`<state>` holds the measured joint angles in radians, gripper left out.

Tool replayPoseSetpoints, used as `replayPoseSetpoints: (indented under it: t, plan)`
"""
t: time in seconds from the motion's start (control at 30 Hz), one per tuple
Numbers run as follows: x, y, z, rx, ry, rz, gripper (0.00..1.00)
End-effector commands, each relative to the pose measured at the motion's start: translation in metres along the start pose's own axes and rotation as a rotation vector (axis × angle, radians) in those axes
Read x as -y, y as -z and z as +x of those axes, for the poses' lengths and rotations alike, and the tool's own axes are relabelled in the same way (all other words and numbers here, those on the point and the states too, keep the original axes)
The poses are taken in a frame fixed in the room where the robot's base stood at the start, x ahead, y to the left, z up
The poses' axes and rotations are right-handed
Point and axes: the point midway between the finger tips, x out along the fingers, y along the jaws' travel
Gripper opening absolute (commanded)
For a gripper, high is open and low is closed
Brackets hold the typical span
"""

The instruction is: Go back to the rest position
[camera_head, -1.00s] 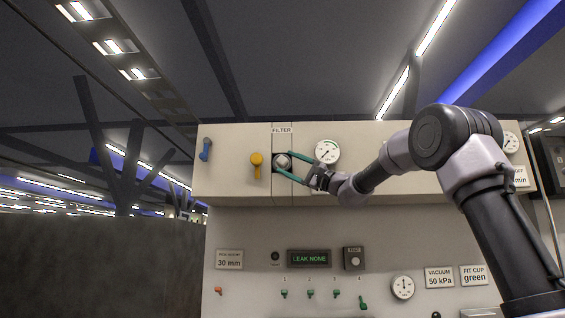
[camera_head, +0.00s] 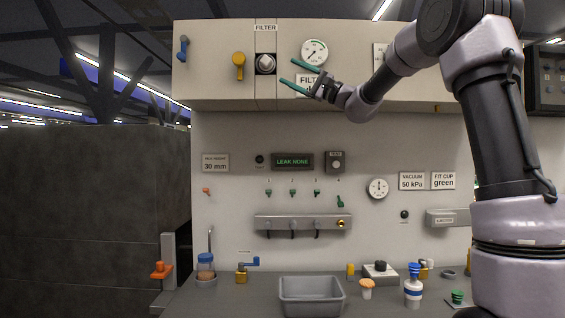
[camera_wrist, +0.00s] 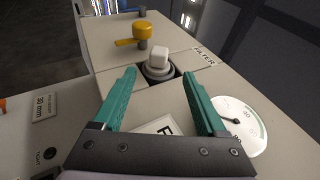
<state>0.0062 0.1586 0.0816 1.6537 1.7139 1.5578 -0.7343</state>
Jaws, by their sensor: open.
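My gripper (camera_head: 300,77) has two green fingers spread apart with nothing between them. It is in front of the upper cabinet, just right of and a little below the filter knob. The filter knob (camera_head: 266,63) is a pale cap in a dark recess under the FILTER label, apart from my fingers. In the wrist view the filter knob (camera_wrist: 159,64) lies beyond the open fingertips (camera_wrist: 158,85).
The upper cabinet carries a yellow handle (camera_head: 239,62), a blue handle (camera_head: 183,47) and a round gauge (camera_head: 315,51). Below, the bench holds a grey tray (camera_head: 312,310), a blue-lidded jar (camera_head: 206,270) and a blue-white bottle (camera_head: 413,290). The space before the panel is clear.

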Motion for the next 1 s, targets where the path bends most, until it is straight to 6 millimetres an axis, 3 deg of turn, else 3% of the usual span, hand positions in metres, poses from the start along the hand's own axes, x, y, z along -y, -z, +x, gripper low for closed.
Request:
replayPoseSetpoints:
  t: [0.17, 0.27, 0.37, 0.5, 0.7, 0.83, 0.9, 1.0]
  plan:
    - [-0.009, -0.015, -0.003, 0.002, -0.068, -0.008, 0.74]
    - [-0.035, -0.045, -0.017, -0.004, -0.227, -0.029, 0.74]
    - [-0.075, -0.084, -0.051, -0.03, -0.464, -0.066, 0.74]
    - [-0.131, -0.13, -0.129, -0.103, -0.809, -0.148, 0.74]
    - [-0.182, -0.173, -0.264, -0.247, -1.238, -0.331, 0.74]
    - [-0.195, -0.188, -0.341, -0.333, -1.439, -0.464, 0.74]
    - [-0.198, -0.193, -0.37, -0.366, -1.513, -0.525, 0.74]
    - [-0.199, -0.196, -0.397, -0.397, -1.582, -0.589, 0.74]
